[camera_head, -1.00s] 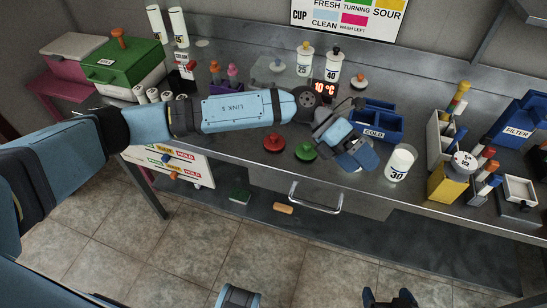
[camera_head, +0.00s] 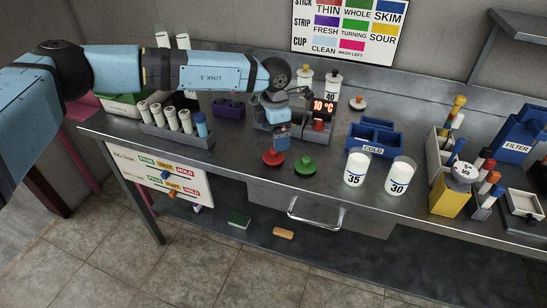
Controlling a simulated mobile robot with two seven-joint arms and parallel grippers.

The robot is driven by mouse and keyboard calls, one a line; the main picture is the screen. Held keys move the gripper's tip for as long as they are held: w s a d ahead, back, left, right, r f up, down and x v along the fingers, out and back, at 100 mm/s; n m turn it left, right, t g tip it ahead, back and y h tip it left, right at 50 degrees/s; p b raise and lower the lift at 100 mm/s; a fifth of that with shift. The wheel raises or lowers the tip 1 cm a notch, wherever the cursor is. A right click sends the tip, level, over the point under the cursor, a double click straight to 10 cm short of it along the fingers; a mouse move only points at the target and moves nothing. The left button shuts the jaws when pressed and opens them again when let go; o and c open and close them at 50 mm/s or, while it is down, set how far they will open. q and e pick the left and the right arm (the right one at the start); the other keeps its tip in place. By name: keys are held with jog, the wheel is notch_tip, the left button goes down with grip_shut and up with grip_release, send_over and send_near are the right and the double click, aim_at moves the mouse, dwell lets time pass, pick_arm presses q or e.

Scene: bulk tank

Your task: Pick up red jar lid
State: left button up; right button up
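The red jar lid (camera_head: 273,158) lies on the steel counter near its front edge, with a knob on top. The green jar lid (camera_head: 305,166) lies just right of it. My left gripper (camera_head: 281,147) points down directly above and slightly behind the red lid, its fingertips close to the lid's knob. Whether the fingers touch the knob, and how far apart they are, I cannot tell. My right gripper is not in view.
Two white cups, marked 35 (camera_head: 357,168) and 30 (camera_head: 398,177), stand to the right. A blue COLD tray (camera_head: 373,150) sits behind them. A grey rack of tubes (camera_head: 176,132) stands left. A temperature display (camera_head: 322,106) is behind the gripper.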

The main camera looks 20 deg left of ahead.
aim_at(274, 155)
pick_arm(q)
notch_tip(274, 155, down, 8)
jog(key=shift+w+a+r, duration=0.1)
jog(key=shift+r, duration=0.15)
jog(key=c, duration=1)
